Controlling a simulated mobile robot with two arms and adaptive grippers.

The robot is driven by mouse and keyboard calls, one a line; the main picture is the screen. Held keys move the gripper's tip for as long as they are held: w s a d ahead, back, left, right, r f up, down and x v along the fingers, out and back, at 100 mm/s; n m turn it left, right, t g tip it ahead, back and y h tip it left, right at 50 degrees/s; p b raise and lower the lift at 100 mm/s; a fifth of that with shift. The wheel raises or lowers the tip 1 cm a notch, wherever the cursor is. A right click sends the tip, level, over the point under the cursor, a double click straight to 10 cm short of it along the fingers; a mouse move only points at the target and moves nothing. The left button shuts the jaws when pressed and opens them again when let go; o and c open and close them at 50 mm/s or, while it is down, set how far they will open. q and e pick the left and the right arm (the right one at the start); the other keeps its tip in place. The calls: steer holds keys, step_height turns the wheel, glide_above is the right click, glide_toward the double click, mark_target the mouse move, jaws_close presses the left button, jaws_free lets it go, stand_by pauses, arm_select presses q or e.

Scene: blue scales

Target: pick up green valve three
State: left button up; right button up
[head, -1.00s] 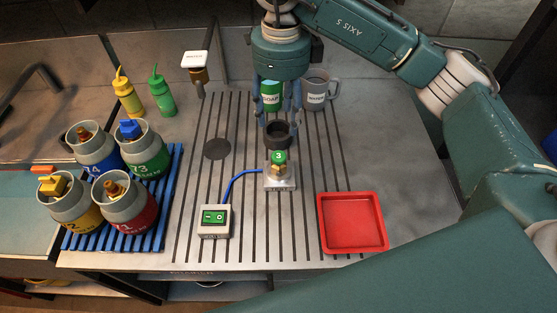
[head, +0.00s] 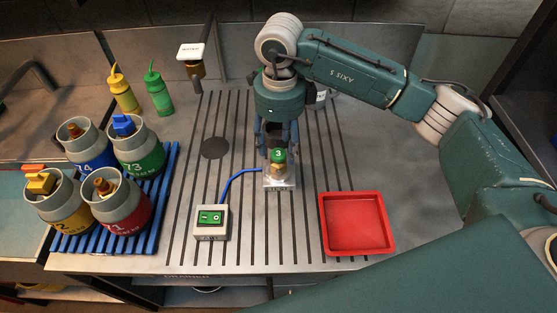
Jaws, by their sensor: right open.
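Green valve three (head: 278,155) has a round green top marked 3 and a brass body. It stands upright on a small metal block (head: 280,182) in the middle of the ribbed metal worktop. My right gripper (head: 277,145) points down just behind and above the valve, with fingers on both sides. It is open, and I cannot tell whether it touches the valve. The fingertips are partly hidden by the valve. My left gripper is not in view.
A red tray (head: 389,250) lies to the right, and a switch box (head: 211,233) with a blue cable is front left. Several numbered canisters stand on a blue rack (head: 172,165) at the left. Yellow (head: 123,98) and green (head: 160,95) bottles stand behind.

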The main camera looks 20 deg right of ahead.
mark_target(278, 153)
step_height(278, 153, down, 4)
steer(key=shift+a+r+p, duration=0.15)
steer(key=shift+r+p, duration=0.05)
steer(key=shift+p, duration=0.65)
steer(key=shift+f, duration=0.4)
jaws_close()
steer(key=shift+r, duration=0.1)
steer(key=shift+r, duration=0.1)
